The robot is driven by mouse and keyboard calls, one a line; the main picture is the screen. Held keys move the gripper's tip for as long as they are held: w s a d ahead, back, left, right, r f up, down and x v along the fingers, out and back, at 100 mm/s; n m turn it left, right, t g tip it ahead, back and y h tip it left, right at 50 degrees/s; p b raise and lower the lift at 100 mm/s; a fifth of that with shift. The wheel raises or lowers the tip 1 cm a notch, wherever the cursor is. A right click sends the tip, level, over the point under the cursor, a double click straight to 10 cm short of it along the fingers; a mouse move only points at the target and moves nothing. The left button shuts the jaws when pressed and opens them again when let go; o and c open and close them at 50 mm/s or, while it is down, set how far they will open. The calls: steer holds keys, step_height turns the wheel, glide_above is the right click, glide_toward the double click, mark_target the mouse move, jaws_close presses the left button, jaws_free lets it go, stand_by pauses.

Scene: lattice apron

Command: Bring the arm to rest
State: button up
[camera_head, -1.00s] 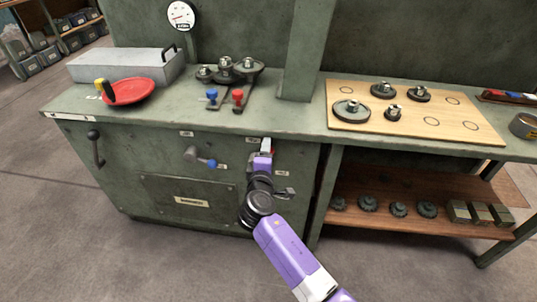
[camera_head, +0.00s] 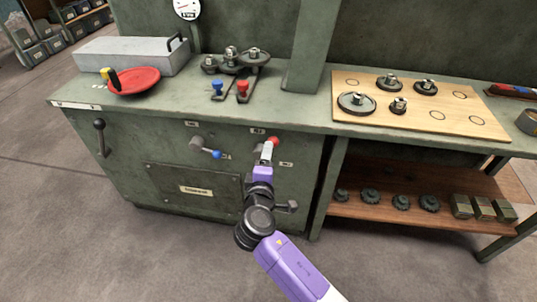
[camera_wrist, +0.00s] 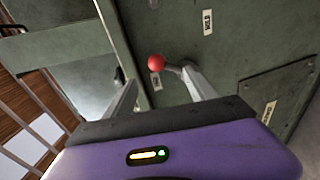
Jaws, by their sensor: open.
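My gripper (camera_head: 267,153) is at the front of the green cabinet (camera_head: 130,165), just in front of a lever with a red ball knob (camera_head: 274,140). The wrist view shows both fingers of my gripper (camera_wrist: 165,95) spread apart with nothing between them. The red knob (camera_wrist: 155,62) shows beyond them, apart from both fingers, with its grey lever arm running right behind the right finger. My purple arm reaches up from the lower right in the head view.
A blue-tipped lever (camera_head: 205,147) and a black-knobbed lever (camera_head: 99,137) stick out left. Above are a red dish (camera_head: 134,82), small blue and red handles, and a wooden board (camera_head: 425,115) with gears. A lower shelf (camera_head: 380,208) holds parts. The floor in front is clear.

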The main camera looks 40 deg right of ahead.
stand_by(0.6)
steer(key=w+a+r+t+y, duration=0.2)
steer(key=a+t+y, duration=0.2)
steer(key=a, duration=0.2)
steer(key=s+a+r+m+t+y+p, duration=0.1)
steer(key=s+a+m+t+y+p, duration=0.15)
steer(key=s+a+y, duration=0.45)
steer(key=s+a+r+m+p, duration=0.1)
steer(key=s+r, duration=0.3)
steer(key=s, duration=0.7)
steer(key=s+a+r+m+g+p, duration=0.1)
steer(key=s+r+p, duration=0.3)
steer(key=s, duration=0.6)
steer(key=s+a+r+m+g+y+p, duration=0.1)
steer(key=s+r, duration=0.4)
steer(key=s, duration=0.6)
steer(key=shift+s+a+m+p, duration=0.3)
steer(key=shift+a+m+p, duration=0.4)
steer(key=shift+m, duration=0.55)
